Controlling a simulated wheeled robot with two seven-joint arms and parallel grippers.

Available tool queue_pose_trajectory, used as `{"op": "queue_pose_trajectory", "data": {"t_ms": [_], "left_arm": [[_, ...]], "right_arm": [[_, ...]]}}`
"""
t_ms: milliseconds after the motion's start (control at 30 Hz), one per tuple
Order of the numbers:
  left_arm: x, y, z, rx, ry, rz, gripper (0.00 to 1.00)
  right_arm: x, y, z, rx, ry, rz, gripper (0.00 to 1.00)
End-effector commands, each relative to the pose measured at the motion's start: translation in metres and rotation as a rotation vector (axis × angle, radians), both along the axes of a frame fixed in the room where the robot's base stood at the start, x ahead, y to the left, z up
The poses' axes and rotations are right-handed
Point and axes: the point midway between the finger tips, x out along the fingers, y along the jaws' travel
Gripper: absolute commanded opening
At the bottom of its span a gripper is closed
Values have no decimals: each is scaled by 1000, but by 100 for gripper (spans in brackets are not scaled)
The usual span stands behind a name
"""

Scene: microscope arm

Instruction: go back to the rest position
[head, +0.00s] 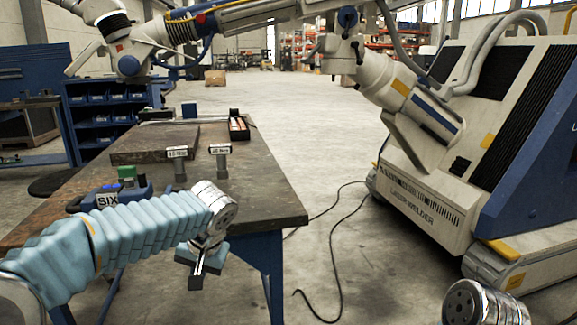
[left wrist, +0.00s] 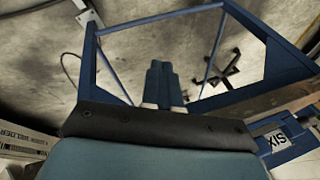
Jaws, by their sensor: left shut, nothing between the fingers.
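My left arm, in a light blue pleated sleeve, reaches in from the left in the head view. Its left gripper (head: 197,278) hangs past the near edge of the workbench, pointing down. In the left wrist view the two dark fingers of the left gripper (left wrist: 164,72) lie side by side, shut, with nothing between them. Below them are the bench's blue frame and the concrete floor. Only a chrome part of my right arm shows at the bottom right of the head view; the right gripper is out of sight.
The workbench (head: 262,190) stands close by the left arm. A large laser welder (head: 425,205) stands at the right. A black cable (head: 333,245) lies on open floor between.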

Motion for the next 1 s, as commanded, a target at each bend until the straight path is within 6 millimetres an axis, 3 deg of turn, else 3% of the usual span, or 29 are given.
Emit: {"op": "queue_pose_trajectory", "data": {"t_ms": [33,133,267,400,500,600,700,800,1000], "left_arm": [[1,-8,-35,-34,44,-35,0],[-6,-32,-115,-152,125,-115,0],[-39,-64,-222,-353,213,-162,0],[-102,-89,-322,-573,259,-100,0],[-153,-96,-373,-673,252,6,0],[-192,-93,-399,-704,231,99,0],[-215,-88,-412,-703,212,157,0],[-225,-85,-417,-696,200,182,0],[-226,-85,-417,-694,195,184,0]], "right_arm": [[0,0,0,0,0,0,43],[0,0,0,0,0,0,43],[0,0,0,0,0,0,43],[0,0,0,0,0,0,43],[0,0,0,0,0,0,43],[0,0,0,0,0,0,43],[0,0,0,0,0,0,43],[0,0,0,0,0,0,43],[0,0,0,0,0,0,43]]}}
